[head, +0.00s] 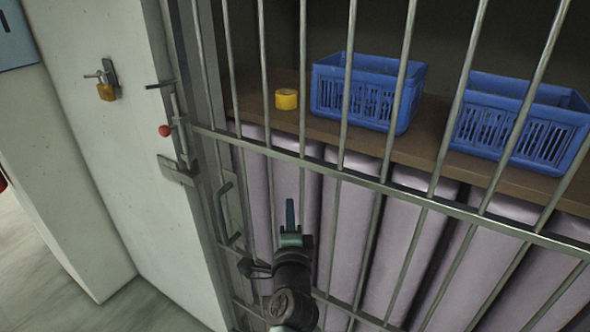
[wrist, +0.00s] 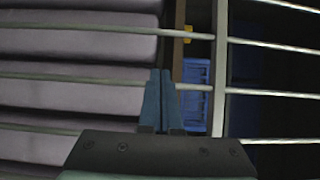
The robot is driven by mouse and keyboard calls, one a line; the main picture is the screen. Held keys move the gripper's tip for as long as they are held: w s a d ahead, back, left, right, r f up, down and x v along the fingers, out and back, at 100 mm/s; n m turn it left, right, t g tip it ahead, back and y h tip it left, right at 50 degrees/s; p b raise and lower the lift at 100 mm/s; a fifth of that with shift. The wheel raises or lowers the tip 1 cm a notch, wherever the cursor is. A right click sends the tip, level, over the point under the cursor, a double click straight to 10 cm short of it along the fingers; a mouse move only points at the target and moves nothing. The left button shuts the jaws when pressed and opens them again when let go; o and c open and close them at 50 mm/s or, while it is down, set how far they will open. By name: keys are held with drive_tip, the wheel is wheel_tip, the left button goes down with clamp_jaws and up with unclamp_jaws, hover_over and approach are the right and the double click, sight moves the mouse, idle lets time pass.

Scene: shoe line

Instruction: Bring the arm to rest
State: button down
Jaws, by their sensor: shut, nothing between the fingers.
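My gripper (head: 289,216) is in front of the barred gate (head: 345,171), in the lower middle of the head view. Its fingers point up in the picture and are shut with nothing between them. In the wrist view my gripper (wrist: 162,74) shows its two blue-grey fingers together, with the bars beyond them. I cannot tell how far the fingers are from the bars.
Behind the bars, a brown shelf (head: 260,112) carries a yellow roll (head: 287,99) and two blue crates (head: 366,92) (head: 522,122). Pale lilac rolls (head: 350,224) stand below. Left are a red-knobbed latch (head: 165,131), gate handle (head: 226,213) and padlock (head: 106,91) on the wall.

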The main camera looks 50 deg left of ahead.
drive_tip(key=v, duration=0.6)
drive_tip(key=shift+s+f+b, duration=0.2)
drive_tip(key=shift+s+b, duration=0.15)
drive_tip(key=shift+s, duration=0.15)
drive_tip(key=shift+d, duration=0.2)
drive_tip(key=w+d+r+n+t+h, duration=0.1)
drive_tip(key=w+d+r+n+t, duration=0.15)
drive_tip(key=d+r, duration=0.5)
drive_tip(key=w+d+r+n+t+h, duration=0.1)
drive_tip(key=w+d+r+n+t, duration=0.2)
drive_tip(key=r, duration=0.8)
drive_tip(key=w+d+r+n+t+h, duration=0.1)
drive_tip(key=d+r+t, duration=0.2)
drive_tip(key=d+r, duration=0.55)
drive_tip(key=s+d+r+n+t+h, duration=0.1)
drive_tip(key=s+d+r+t+h, duration=0.2)
drive_tip(key=s+d+r+h, duration=0.2)
drive_tip(key=s+d+r+t+h, duration=0.4)
drive_tip(key=d+r, duration=0.7)
drive_tip(key=r, duration=0.3)
drive_tip(key=shift+s+n+h, duration=0.35)
drive_tip(key=shift+s+h, duration=0.4)
drive_tip(key=shift+h, duration=0.15)
drive_tip(key=shift+a, duration=0.2)
